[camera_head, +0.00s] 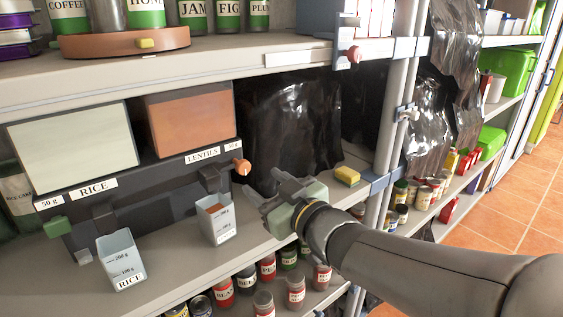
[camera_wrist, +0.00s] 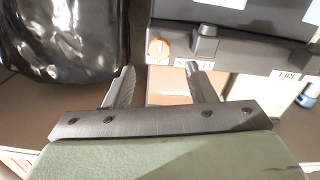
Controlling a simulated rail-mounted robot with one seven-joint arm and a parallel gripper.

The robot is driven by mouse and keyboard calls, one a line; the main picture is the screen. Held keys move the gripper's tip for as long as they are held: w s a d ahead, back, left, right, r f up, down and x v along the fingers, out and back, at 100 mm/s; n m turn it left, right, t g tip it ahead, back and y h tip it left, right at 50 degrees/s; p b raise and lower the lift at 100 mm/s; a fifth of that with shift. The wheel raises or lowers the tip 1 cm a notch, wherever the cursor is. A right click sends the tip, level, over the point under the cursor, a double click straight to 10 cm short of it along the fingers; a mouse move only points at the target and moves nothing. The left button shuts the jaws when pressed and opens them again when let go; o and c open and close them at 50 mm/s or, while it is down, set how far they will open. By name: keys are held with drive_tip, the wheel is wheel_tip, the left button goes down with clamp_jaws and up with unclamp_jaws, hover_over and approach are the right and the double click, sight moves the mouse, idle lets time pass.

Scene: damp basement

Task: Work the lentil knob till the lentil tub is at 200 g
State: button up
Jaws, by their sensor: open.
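The orange lentil knob (camera_head: 242,167) sticks out at the right end of the dispenser, by the "LENTILS" label (camera_head: 202,155); it also shows in the wrist view (camera_wrist: 158,48). The lentil tub (camera_head: 222,232) stands on the shelf below the lentil spout (camera_head: 213,180). It has 200 g and 100 g marks, and orange lentils show inside near its top; I cannot read the exact level. My gripper (camera_head: 262,187) is open and empty, right of the tub and a little below the knob, apart from it. In the wrist view the knob lies just beyond the fingertips (camera_wrist: 160,68).
A black plastic bag (camera_head: 290,125) hangs behind my gripper. A yellow sponge (camera_head: 347,175) lies at the right. Several jars (camera_head: 267,268) stand on the shelf below.

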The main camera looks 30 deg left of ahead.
sight(245, 168)
drive_tip(key=x, duration=0.9)
drive_tip(key=c, duration=1)
